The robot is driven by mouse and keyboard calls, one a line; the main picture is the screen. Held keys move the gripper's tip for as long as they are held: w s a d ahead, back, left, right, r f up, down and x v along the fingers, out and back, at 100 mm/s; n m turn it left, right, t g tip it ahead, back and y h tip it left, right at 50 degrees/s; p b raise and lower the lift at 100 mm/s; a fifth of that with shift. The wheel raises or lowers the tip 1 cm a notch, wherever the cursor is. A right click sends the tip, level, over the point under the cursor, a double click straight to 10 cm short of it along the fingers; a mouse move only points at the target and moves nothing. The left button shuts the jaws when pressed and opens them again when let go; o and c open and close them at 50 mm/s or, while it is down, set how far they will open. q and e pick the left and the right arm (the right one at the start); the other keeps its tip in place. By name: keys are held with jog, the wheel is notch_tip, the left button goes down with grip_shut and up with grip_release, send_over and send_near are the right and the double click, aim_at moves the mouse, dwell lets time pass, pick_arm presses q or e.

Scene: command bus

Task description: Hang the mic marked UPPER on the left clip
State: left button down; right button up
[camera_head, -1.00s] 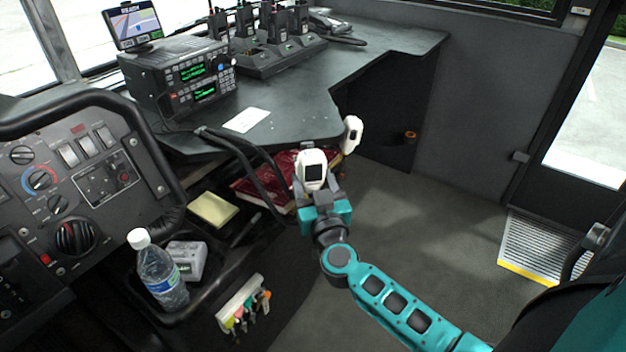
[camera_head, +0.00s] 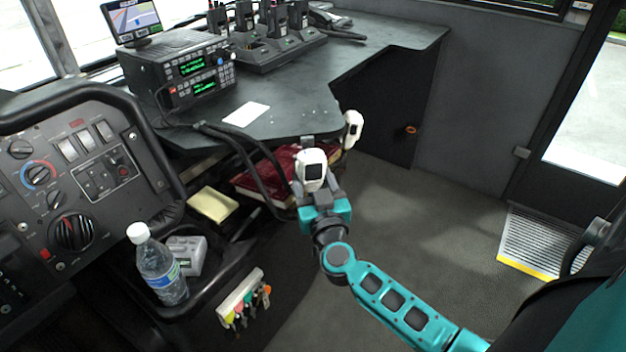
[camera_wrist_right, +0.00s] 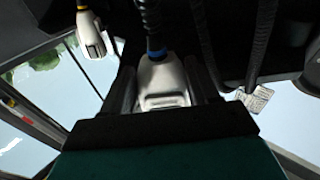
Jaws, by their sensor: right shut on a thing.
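My right gripper (camera_head: 318,190) is shut on a white handheld mic (camera_head: 311,168), held just below and in front of the desk's near edge. In the right wrist view the held mic (camera_wrist_right: 163,82) sits between the dark fingers, with a blue-and-black cord end at its top. A second white mic (camera_head: 353,128) hangs at the desk edge to the right; it also shows at upper left in the right wrist view (camera_wrist_right: 92,36). A small grey piece (camera_head: 307,140) shows just above the held mic; I cannot tell if it is the clip. No UPPER marking is legible. My left gripper is not in view.
Black cables (camera_head: 235,145) loop from the desk (camera_head: 300,95) beside the held mic. A red book (camera_head: 265,178) lies below the desk. A radio unit (camera_head: 185,75) and a charger rack (camera_head: 275,52) stand on it. The floor (camera_head: 430,220) to the right is clear.

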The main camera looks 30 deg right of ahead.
jog(key=shift+f, duration=0.8)
dwell(0.4)
dwell(0.4)
jog(key=o, duration=1)
jog(key=shift+s+a, duration=0.1)
jog(key=shift+s, duration=0.15)
pick_arm(q)
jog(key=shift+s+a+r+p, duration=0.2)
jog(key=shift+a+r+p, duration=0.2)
jog(key=shift+p, duration=0.8)
pick_arm(e)
jog(key=v, duration=1.2)
jog(key=shift+s+a, duration=0.15)
